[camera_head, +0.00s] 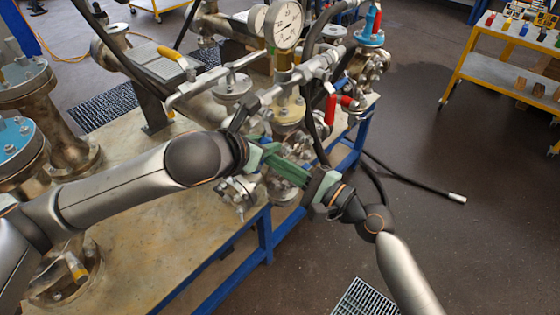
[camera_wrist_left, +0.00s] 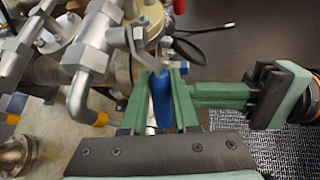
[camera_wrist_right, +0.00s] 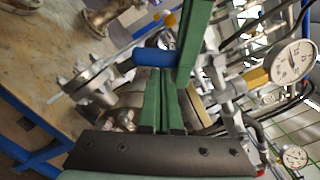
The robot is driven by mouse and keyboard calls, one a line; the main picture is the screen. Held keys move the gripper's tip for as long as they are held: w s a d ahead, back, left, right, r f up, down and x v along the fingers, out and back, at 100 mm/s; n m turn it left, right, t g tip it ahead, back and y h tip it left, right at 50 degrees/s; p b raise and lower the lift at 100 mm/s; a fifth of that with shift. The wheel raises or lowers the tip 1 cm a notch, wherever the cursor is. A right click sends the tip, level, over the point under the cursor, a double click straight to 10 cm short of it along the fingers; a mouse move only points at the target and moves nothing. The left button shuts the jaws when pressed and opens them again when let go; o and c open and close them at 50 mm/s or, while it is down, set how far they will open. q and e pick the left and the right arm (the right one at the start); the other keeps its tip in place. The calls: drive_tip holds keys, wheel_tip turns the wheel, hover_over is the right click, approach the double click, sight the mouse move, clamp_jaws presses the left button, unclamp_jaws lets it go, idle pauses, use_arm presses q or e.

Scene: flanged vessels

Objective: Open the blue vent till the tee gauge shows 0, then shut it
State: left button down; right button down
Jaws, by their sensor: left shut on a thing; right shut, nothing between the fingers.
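The blue vent handle (camera_wrist_left: 160,100) stands between my left gripper's green fingers in the left wrist view. My left gripper (camera_wrist_left: 166,98) is shut on it. The handle also shows in the right wrist view (camera_wrist_right: 152,53), beside a left finger. In the head view the handle is hidden by the grippers. My right gripper (camera_wrist_right: 163,98) is shut and empty, its fingertips close to the handle and left fingers; in the head view (camera_head: 272,158) it comes in from the right. A large white dial gauge (camera_head: 284,24) stands above the pipework; its reading is too small to tell. It also shows in the right wrist view (camera_wrist_right: 293,60).
A red lever (camera_head: 331,108) and a yellow lever (camera_head: 172,56) stick out of the pipework. Flanged vessels (camera_head: 18,145) stand at the left of the bench.

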use_arm(q)
drive_tip(key=shift+w, duration=0.1)
use_arm(e)
drive_tip(key=shift+s+a+r, duration=0.3)
drive_tip(key=shift+a, duration=0.05)
use_arm(q)
drive_tip(key=c, duration=1.1)
unclamp_jaws()
drive_tip(key=o, duration=0.4)
use_arm(e)
drive_tip(key=shift+w+d, duration=0.1)
use_arm(q)
drive_tip(key=shift+o, duration=0.2)
use_arm(e)
drive_tip(key=shift+f, duration=0.1)
